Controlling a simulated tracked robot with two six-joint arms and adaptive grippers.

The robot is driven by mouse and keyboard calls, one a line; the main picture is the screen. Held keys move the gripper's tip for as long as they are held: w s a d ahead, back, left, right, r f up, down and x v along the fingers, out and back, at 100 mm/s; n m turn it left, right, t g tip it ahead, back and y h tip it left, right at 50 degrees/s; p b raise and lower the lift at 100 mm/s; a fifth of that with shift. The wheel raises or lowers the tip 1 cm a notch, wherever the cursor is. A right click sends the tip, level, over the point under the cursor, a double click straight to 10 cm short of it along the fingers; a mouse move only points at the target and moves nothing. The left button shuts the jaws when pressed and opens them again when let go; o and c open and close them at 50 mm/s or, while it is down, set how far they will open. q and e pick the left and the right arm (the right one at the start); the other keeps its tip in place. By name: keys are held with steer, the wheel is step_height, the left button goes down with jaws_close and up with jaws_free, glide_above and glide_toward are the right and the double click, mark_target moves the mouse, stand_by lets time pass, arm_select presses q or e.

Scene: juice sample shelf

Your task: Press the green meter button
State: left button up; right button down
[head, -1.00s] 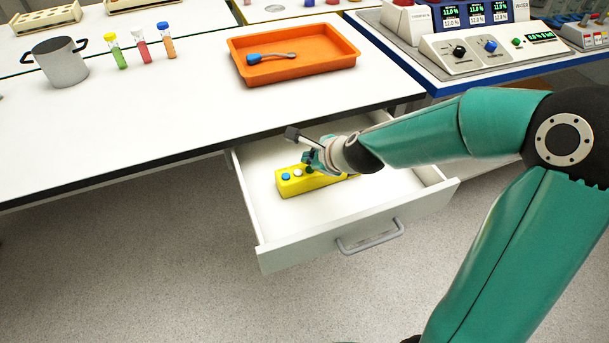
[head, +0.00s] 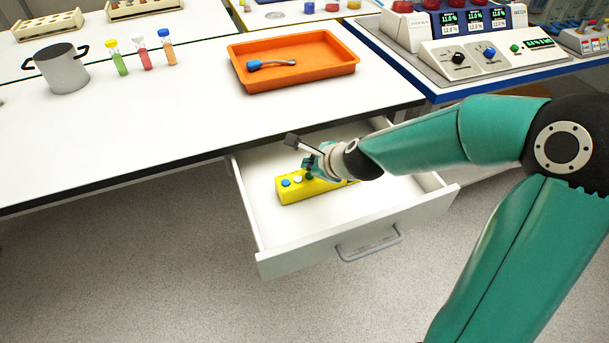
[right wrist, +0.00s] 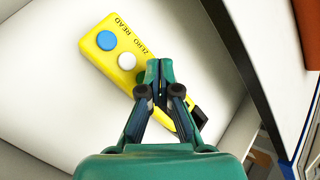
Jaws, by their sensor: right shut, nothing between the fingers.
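The yellow meter (head: 300,194) lies in the open drawer, partly covered by my right gripper in the head view. In the right wrist view the meter (right wrist: 106,52) shows a blue button (right wrist: 107,40) beside the word READ and a white button (right wrist: 127,61) beside the word ZERO. My left gripper is not in view.
The drawer (head: 347,232) has walls around the meter. Above it is the white table with an orange tray (head: 345,67), a grey pot (head: 62,70) and several capped tubes. A console (head: 490,57) with black, blue and green knobs stands at the back right.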

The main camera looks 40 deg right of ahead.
steer(key=shift+f, duration=0.1)
stand_by(0.3)
steer(key=shift+s+f+b, duration=0.15)
steer(key=shift+f+b, duration=0.1)
steer(key=shift+b, duration=0.2)
steer(key=shift+f+b, duration=0.4)
stand_by(0.5)
steer(key=shift+r, duration=0.1)
steer(key=shift+r+p, duration=0.75)
steer(key=shift+p, duration=0.05)
step_height(320, 180, up, 5)
steer(key=p, duration=0.5)
stand_by(0.4)
